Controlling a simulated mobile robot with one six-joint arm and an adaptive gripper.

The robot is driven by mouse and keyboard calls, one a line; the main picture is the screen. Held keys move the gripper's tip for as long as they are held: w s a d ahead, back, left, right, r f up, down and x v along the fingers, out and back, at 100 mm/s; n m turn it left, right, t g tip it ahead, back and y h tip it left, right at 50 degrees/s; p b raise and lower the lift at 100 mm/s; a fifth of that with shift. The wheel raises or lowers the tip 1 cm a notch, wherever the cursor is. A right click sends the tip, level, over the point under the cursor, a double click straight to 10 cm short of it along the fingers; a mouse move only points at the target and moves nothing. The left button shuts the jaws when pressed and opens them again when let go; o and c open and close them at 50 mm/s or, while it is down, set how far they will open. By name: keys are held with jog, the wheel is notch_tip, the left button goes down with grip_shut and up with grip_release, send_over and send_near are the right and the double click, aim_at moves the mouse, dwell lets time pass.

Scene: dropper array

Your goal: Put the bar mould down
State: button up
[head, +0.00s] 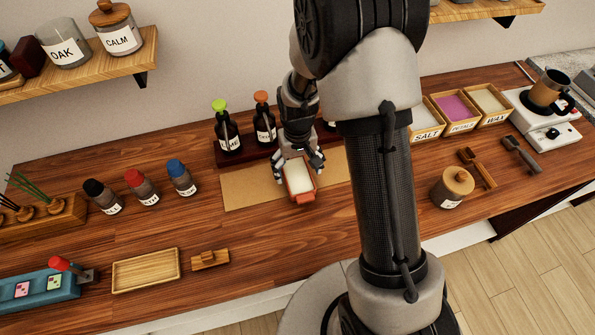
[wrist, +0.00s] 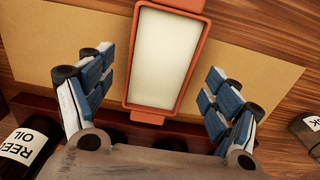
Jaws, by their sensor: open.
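The bar mould is an orange-brown rectangular tray with end tabs, filled with a pale cream material. In the head view the bar mould (head: 299,179) sits at the front edge of a tan mat (head: 240,190) on the wooden counter. My gripper (head: 298,160) is over its far part, fingers on either side. In the wrist view the bar mould (wrist: 130,60) lies between the spread blue-padded fingers of my gripper (wrist: 155,85), with a gap on each side. The gripper is open. My arm hides part of the mat.
Dropper bottles (head: 228,132) stand in a dark rack behind the mat. Three small labelled jars (head: 143,188) stand to the left. A wooden tray (head: 146,270) is front left. Labelled boxes (head: 457,112) and a lidded jar (head: 452,187) are right. The counter before the mould is clear.

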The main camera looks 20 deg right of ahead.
notch_tip(320, 180, up, 9)
jog(key=p, duration=0.2)
notch_tip(320, 180, up, 14)
jog(key=f+t, duration=0.1)
jog(key=t, duration=0.1)
send_over(297, 179)
jog(key=s, duration=0.7)
jog(key=s+r+t, duration=0.1)
jog(key=s+r, duration=0.3)
jog(key=s, duration=0.3)
jog(key=s+r+t, duration=0.1)
jog(key=s+r, duration=0.3)
jog(key=s, duration=0.4)
jog(key=shift+s+d+t, duration=0.15)
jog(key=shift+t, duration=0.15)
notch_tip(297, 179, down, 4)
jog(key=b, duration=0.4)
